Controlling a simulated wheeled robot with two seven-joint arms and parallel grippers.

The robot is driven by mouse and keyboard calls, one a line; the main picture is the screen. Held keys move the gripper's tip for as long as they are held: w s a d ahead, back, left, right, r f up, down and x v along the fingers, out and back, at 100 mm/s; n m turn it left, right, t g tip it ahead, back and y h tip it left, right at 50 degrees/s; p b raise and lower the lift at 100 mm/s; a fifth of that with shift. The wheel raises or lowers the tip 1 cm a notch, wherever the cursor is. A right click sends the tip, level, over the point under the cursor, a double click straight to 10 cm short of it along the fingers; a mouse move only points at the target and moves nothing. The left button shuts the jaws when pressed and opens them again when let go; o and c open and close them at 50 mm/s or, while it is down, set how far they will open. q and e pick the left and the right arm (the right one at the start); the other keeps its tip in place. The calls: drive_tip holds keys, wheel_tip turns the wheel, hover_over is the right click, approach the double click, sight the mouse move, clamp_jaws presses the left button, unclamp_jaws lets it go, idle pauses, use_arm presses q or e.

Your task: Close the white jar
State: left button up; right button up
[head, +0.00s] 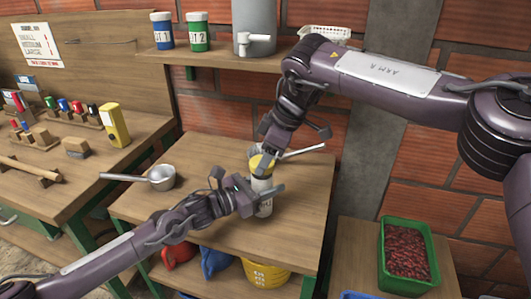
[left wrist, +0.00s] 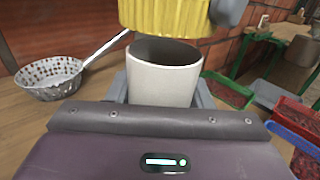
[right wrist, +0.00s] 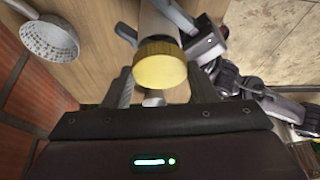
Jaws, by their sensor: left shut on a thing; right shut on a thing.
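The white jar (head: 264,209) stands upright on the wooden table. My left gripper (head: 260,192) is shut around its body from the side; the left wrist view shows the jar (left wrist: 164,82) with its mouth open. The yellow lid (head: 262,164) is in my right gripper (head: 266,156), which is shut on it from above. In the left wrist view the lid (left wrist: 168,16) is just above the jar mouth, apart from the rim at the near side.
A metal strainer (left wrist: 48,80) lies behind the jar near the brick wall. A small metal pan (head: 161,178) lies at the left of the table. A green crate of red beans (head: 384,272) stands at the right. The table's front is clear.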

sight(259, 184)
idle(0.4)
drive_tip(key=shift+f, duration=0.85)
drive_tip(key=shift+f, duration=0.55)
drive_tip(key=m+t, duration=0.1)
drive_tip(key=m, duration=0.2)
drive_tip(key=m+t+h, duration=0.1)
drive_tip(key=m, duration=0.3)
drive_tip(key=a+m+t+h, duration=0.1)
drive_tip(key=m, duration=0.2)
drive_tip(key=shift+s+m, duration=0.3)
drive_tip(key=shift+s, duration=0.1)
drive_tip(key=m+h, duration=0.1)
drive_tip(key=m, duration=0.1)
drive_tip(key=m+h, duration=0.1)
drive_tip(key=m, duration=0.2)
drive_tip(key=shift+a+t, duration=0.2)
drive_tip(key=shift+t, duration=0.1)
drive_tip(key=m+h, duration=0.1)
drive_tip(key=m, duration=0.2)
drive_tip(key=shift+a+m+h, duration=0.1)
drive_tip(key=shift+m+h, duration=0.3)
